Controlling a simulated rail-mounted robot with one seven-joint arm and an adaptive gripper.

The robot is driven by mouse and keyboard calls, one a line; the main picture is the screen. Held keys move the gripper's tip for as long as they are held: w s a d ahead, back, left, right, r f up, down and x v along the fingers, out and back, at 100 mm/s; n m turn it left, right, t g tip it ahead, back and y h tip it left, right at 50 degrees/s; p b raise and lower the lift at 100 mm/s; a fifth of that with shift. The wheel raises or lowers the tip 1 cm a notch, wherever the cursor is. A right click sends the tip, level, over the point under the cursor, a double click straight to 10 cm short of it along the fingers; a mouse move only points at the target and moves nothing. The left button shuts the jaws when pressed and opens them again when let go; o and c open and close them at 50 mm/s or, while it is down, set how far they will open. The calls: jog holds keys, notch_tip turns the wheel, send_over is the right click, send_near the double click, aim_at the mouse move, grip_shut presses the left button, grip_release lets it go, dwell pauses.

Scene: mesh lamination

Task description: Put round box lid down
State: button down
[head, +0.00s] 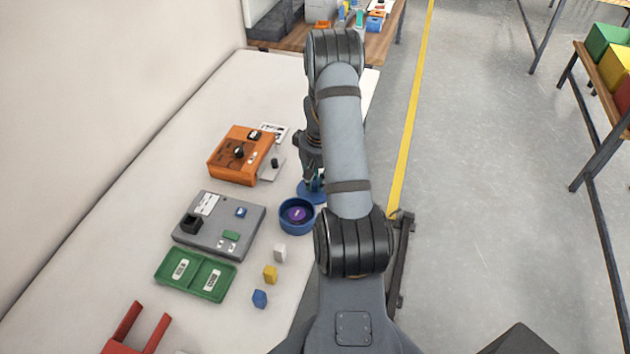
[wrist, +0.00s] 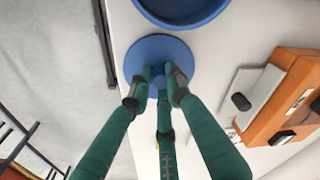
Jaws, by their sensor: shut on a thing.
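The blue round lid (head: 308,197) is a flat disc beside the blue round box in the head view, partly hidden by my arm. It also shows in the wrist view (wrist: 150,48), below the box rim and apart from it in the picture. My gripper (wrist: 159,80) has green fingers that are closed together at the middle of the lid. I cannot tell whether the lid touches the table or hangs just above it. The round box (head: 284,220) stands open, with a purple round thing (head: 297,214) inside. In the wrist view only part of the box (wrist: 183,22) shows.
An orange device (head: 228,168) lies left of my gripper. A grey panel (head: 195,238) and a green tray (head: 190,262) lie nearer. White, yellow and blue small blocks (head: 270,274) stand in front of the box. The white table's (head: 225,100) far part is clear.

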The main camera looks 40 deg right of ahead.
jog(key=shift+f, duration=0.1)
jog(key=c, duration=1.7)
grip_release()
jog(key=shift+o, duration=0.4)
notch_tip(320, 180, up, 12)
jog(key=s+b, duration=0.1)
jog(key=shift+s, duration=0.15)
jog(key=shift+a, duration=0.1)
